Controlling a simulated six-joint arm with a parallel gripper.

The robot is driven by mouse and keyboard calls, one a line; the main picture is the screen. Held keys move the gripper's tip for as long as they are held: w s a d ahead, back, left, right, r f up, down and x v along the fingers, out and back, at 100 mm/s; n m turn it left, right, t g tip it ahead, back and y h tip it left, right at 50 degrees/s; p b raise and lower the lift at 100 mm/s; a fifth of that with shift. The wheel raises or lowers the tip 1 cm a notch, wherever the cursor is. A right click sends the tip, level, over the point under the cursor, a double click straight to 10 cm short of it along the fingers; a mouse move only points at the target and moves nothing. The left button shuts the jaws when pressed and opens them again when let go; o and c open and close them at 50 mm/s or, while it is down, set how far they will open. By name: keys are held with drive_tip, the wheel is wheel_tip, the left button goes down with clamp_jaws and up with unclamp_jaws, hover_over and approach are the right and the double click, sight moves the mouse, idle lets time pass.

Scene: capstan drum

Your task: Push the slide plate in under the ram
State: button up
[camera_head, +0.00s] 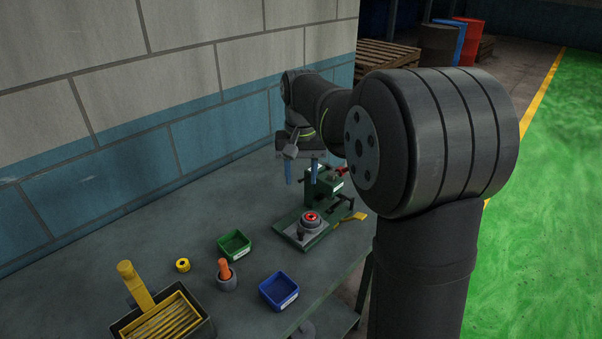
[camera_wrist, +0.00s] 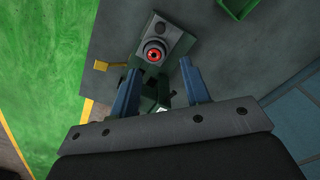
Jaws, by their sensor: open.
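The slide plate (camera_head: 303,234) is a grey plate on the green base of the press, pulled out in front of the ram's frame. A round dark holder with a red-orange ring (camera_head: 311,218) sits on it. The plate (camera_wrist: 175,37) and the ring (camera_wrist: 154,54) also show in the wrist view. The green press frame (camera_head: 322,187) stands behind the plate, with a red handle (camera_head: 342,170) near its top. The ram itself is hard to make out. My gripper (camera_head: 301,178) is open and empty, beside and above the press frame. In the wrist view its blue fingers (camera_wrist: 160,80) are spread apart.
A green bin (camera_head: 234,244), a blue bin (camera_head: 279,291), a yellow ring (camera_head: 183,265), a grey cup with an orange-handled item (camera_head: 226,274) and a yellow-slatted box (camera_head: 165,318) stand on the bench. A yellow lever (camera_head: 351,220) juts out right of the press. The wall is behind.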

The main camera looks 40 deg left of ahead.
sight(301, 229)
drive_tip(key=shift+f, duration=0.15)
wheel_tip(301, 229, down, 17)
drive_tip(key=shift+f, duration=0.1)
idle(0.5)
clamp_jaws()
